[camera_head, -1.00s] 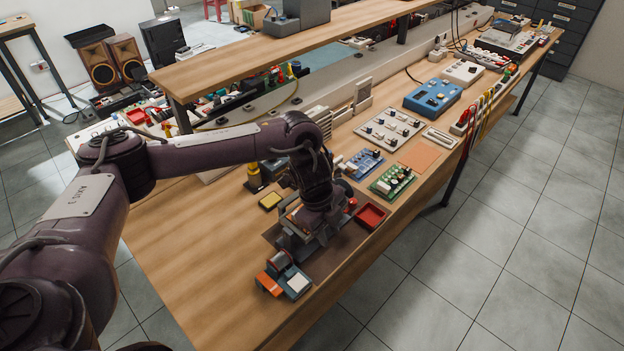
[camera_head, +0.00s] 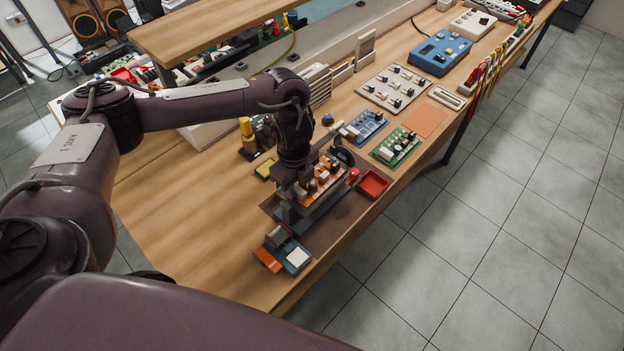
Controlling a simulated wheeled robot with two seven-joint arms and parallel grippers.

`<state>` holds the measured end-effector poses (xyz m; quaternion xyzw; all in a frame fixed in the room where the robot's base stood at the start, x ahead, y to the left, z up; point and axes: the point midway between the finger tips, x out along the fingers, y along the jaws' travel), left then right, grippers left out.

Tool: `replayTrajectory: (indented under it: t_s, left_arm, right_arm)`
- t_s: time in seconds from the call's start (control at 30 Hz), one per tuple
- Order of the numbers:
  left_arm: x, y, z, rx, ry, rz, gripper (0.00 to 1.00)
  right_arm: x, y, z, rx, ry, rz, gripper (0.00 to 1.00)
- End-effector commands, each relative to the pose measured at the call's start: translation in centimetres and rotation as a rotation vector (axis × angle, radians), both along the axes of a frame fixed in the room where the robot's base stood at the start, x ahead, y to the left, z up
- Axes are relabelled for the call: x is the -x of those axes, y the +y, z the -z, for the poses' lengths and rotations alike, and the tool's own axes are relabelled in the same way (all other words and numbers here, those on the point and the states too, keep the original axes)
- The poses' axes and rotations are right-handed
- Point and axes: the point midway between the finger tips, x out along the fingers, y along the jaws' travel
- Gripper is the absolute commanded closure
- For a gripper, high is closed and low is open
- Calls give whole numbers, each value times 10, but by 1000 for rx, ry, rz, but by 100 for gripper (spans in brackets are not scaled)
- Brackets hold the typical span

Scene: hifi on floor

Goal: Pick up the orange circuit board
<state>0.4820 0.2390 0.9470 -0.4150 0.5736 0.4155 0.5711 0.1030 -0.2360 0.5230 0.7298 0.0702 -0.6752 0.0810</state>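The orange circuit board (camera_head: 325,178) carries several small parts and sits in a dark holder on the wooden bench, near its front edge. My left arm reaches in from the left and bends down over the board. My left gripper (camera_head: 287,196) is at the board's left end and hides part of it. Its fingers are dark and small here, so I cannot tell if they are open or touch the board. My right gripper is not in view.
A red tray (camera_head: 372,184) lies right of the holder, and a green board (camera_head: 396,147) and a blue board (camera_head: 364,126) lie behind. A flat plain orange sheet (camera_head: 426,121) is farther back. An orange-and-grey device (camera_head: 286,252) stands in front.

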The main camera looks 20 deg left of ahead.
Motion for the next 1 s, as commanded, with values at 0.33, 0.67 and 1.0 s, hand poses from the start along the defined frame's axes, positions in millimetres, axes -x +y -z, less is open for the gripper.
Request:
replayTrajectory:
  t_s: [0.33,0.67,1.0]
  left_arm:
    - [0,0,2,0,0,1,86]
    - [0,0,2,0,-1,0,100]
    - [-1,0,-21,2,-5,1,100]
  right_arm:
    - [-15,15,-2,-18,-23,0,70]
    - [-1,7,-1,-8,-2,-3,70]
    - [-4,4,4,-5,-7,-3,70]
